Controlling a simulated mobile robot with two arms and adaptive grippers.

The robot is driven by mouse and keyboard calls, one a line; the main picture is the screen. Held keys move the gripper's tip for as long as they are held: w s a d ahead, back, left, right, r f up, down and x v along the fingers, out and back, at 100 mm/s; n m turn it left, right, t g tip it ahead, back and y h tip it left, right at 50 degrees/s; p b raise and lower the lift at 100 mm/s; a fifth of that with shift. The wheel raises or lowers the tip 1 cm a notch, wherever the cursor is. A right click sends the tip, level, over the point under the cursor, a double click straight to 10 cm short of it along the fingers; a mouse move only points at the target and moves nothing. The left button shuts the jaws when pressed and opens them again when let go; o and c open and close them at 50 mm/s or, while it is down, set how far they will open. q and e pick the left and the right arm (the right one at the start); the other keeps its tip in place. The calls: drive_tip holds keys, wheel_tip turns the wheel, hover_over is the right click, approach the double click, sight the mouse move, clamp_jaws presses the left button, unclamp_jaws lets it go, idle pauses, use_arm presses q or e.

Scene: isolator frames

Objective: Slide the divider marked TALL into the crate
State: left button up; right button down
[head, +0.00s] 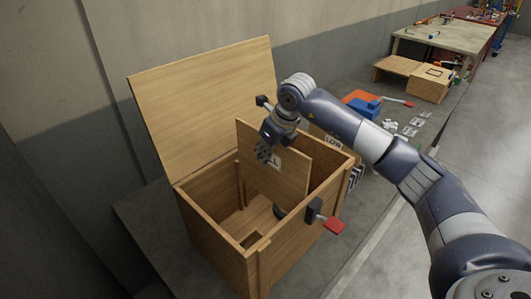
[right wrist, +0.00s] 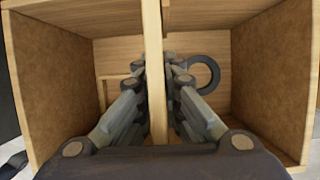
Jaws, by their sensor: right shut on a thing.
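My right gripper (head: 266,154) is shut on the upper edge of a wooden divider (head: 288,180), whose white label shows only "LL" beside the fingers. The divider is upright, its lower part within the crate's opening and its top above the rim. In the right wrist view the divider (right wrist: 153,35) runs between the fingers (right wrist: 159,75), with crate walls on both sides. Whether its lower edge sits in a guide is hidden. My left gripper is out of view.
A board labelled LOW (head: 333,142) shows behind the divider. A dark ring (right wrist: 205,73) lies inside the crate. A red-handled latch (head: 332,225) juts from the front.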

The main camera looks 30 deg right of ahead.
sight(266, 196)
drive_tip(key=shift+f+b, duration=4.8)
drive_tip(key=shift+f, duration=2)
drive_tip(key=shift+f+b, duration=0.3)
drive_tip(key=shift+f, duration=0.1)
drive_tip(key=shift+f+b, duration=0.55)
drive_tip(key=shift+f, duration=0.1)
drive_tip(key=c, duration=1.7)
unclamp_jaws()
drive_tip(key=shift+o, duration=0.2)
